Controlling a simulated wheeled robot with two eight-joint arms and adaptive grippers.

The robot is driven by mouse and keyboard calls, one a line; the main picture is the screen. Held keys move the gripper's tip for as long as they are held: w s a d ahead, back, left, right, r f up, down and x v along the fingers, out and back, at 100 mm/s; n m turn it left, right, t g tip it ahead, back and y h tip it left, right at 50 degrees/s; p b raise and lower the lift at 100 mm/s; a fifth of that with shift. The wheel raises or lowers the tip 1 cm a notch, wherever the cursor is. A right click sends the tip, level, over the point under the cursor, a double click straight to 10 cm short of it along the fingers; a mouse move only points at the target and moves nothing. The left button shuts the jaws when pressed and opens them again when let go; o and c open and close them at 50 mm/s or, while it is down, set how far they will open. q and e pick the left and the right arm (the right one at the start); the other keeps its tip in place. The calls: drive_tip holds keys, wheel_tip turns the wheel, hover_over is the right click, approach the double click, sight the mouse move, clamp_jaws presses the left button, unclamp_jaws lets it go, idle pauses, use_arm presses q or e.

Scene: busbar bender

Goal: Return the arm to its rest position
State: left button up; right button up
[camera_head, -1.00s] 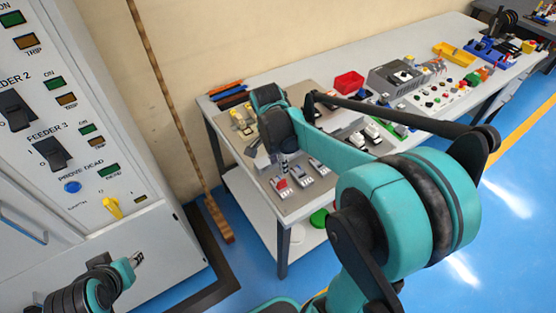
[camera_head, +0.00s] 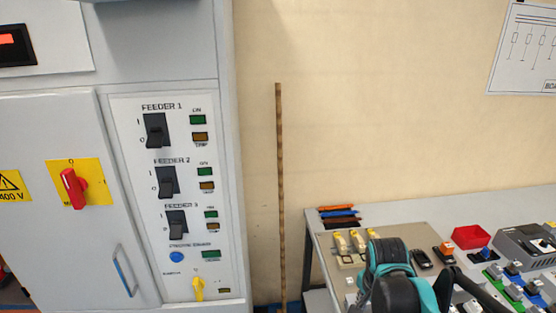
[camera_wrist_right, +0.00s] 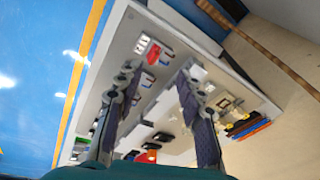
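My right arm (camera_head: 390,265) shows at the bottom of the head view, in front of the workbench (camera_head: 400,212). Its gripper cannot be made out there. In the right wrist view my right gripper (camera_wrist_right: 158,74) has its two fingers wide apart with nothing between them. It points at the workbench top, which shows tilted below it with small parts on it. My left arm and gripper are outside the head view.
A grey switchgear cabinet (camera_head: 222,140) with a red rotary handle (camera_head: 73,187) and feeder switches stands at the left. A thin brown pole (camera_head: 280,190) leans upright by the wall. A red bin (camera_head: 471,237) and a grey device (camera_head: 527,246) are on the bench.

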drive_tip(key=s+a+n+t+y, duration=0.1)
drive_tip(key=s+a+n+t, duration=0.4)
drive_tip(key=s+n, duration=0.3)
drive_tip(key=a+n, duration=0.1)
drive_tip(key=n, duration=0.3)
drive_tip(key=shift+s+a+n, duration=0.2)
drive_tip(key=shift+a+n, duration=0.1)
drive_tip(key=shift+n, duration=0.1)
drive_tip(key=shift+c, duration=0.5)
